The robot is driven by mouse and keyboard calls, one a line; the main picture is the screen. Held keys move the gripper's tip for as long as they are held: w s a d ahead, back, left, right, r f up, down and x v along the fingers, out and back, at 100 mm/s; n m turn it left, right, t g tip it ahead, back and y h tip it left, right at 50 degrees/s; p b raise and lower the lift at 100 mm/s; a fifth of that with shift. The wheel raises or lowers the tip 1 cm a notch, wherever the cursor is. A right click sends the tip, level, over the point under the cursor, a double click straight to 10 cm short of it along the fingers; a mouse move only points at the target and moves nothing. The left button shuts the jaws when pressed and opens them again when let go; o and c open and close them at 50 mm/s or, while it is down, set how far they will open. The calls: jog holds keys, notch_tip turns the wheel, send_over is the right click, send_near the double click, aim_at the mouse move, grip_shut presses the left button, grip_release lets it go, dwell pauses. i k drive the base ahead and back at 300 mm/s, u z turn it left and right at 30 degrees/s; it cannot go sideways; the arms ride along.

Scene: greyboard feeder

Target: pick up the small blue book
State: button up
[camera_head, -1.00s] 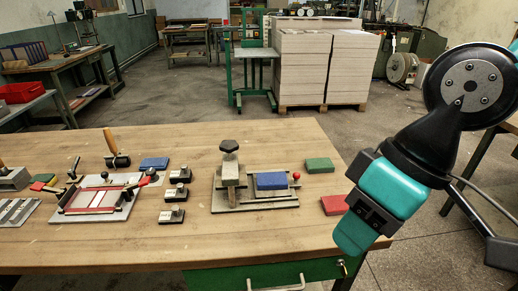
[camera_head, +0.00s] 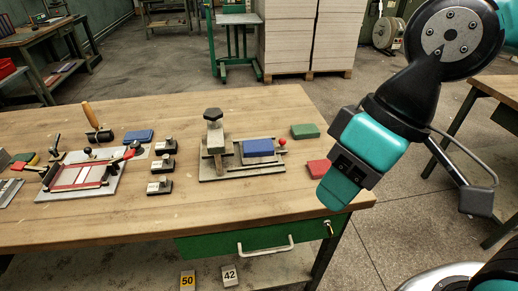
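Two blue book-like blocks lie on the wooden workbench. One blue block (camera_head: 258,147) sits on a grey metal fixture (camera_head: 215,173) with a dark-knobbed post, right of the table's middle. A flatter blue block (camera_head: 138,136) lies further left, behind small black-based knobs. I cannot tell from their looks which one is the small blue book. My gripper (camera_head: 336,192) hangs over the table's right front corner, to the right of both and apart from them. Its teal and dark parts are seen from the side, so its opening is hidden. I see nothing held in it.
A red block (camera_head: 318,168) is close to my gripper in the picture, and a green block (camera_head: 305,131) lies behind it. A red-railed plate (camera_head: 82,179) and a wooden-handled tool (camera_head: 94,118) are at left. The table's front middle is clear.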

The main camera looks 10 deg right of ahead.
aim_at(264, 147)
jog(key=u, duration=2.3)
jog(key=k, duration=0.8)
jog(key=z, duration=1.1)
jog(key=i, duration=1)
